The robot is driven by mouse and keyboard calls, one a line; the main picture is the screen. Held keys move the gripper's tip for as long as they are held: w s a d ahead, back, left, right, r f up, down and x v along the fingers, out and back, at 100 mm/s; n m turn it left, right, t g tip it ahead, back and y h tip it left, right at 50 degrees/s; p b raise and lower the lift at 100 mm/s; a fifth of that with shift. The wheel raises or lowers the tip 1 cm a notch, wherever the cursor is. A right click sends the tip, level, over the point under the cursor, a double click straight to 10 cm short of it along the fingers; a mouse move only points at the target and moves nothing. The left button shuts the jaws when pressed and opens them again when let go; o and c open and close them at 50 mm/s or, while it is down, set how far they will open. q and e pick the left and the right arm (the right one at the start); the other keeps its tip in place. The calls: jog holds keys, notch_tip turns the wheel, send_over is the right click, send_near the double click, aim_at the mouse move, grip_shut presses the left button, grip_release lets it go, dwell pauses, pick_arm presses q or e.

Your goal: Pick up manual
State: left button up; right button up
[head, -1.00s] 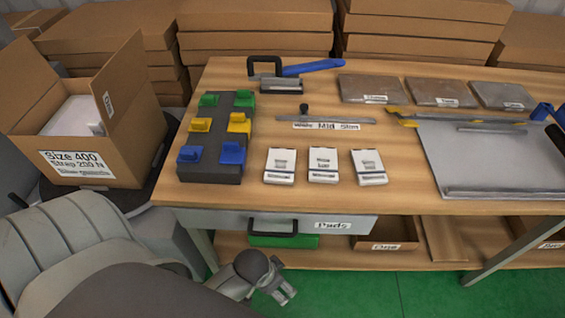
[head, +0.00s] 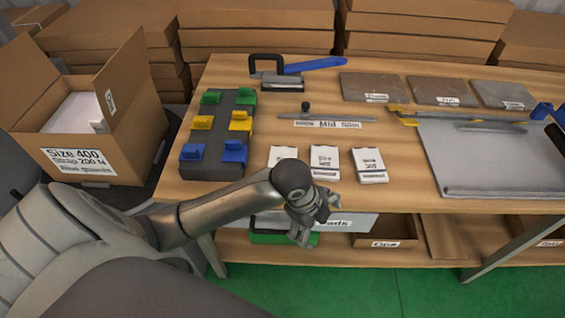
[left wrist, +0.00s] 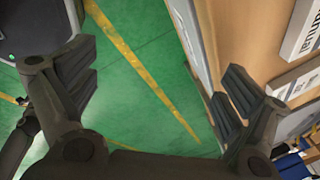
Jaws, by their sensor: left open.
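Three white booklets lie in a row near the front edge of the wooden table: a left one (head: 283,157), a middle one (head: 325,162) and a right one (head: 370,165). Their print is too small to read in the head view. In the left wrist view, a white booklet marked "manual" (left wrist: 301,28) shows at the upper right; I cannot tell which of the three it is. My left gripper (head: 306,229) is open and empty, in front of the table edge and below the booklets. Its spread fingers (left wrist: 160,90) show in the left wrist view. My right gripper is not in view.
A dark block with coloured clips (head: 215,135) is left of the booklets. An open carton (head: 95,130) stands at the far left. A grey metal plate (head: 480,160) lies at the right.

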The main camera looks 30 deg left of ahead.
pick_arm(q)
jog(key=w+a+r+m, duration=0.1)
jog(key=w+a+m, duration=0.1)
jog(key=w+a+r+m+y, duration=0.1)
jog(key=w+a+r+m, duration=0.2)
jog(key=w+a+m, duration=0.1)
jog(key=a, duration=0.1)
jog(key=shift+r+y, duration=0.3)
jog(key=w+a+r+m+g+y, duration=0.1)
jog(key=w+a+r+m, duration=0.2)
jog(key=a+r+m, duration=0.5)
jog(key=n, duration=0.3)
send_over(282, 157)
jog(key=s, duration=0.2)
jog(key=shift+g, duration=0.3)
jog(key=f, duration=0.6)
jog(key=shift+s+d, duration=0.1)
jog(key=shift+d, duration=0.25)
jog(key=f, duration=0.4)
jog(key=shift+w+d+p, duration=0.25)
jog(key=shift+d+p, duration=0.05)
jog(key=shift+p, duration=0.1)
jog(key=shift+a+f, duration=0.1)
jog(key=shift+f, duration=0.45)
jog(key=shift+r, duration=0.1)
jog(key=c, duration=1.1)
jog(key=shift+w, duration=0.1)
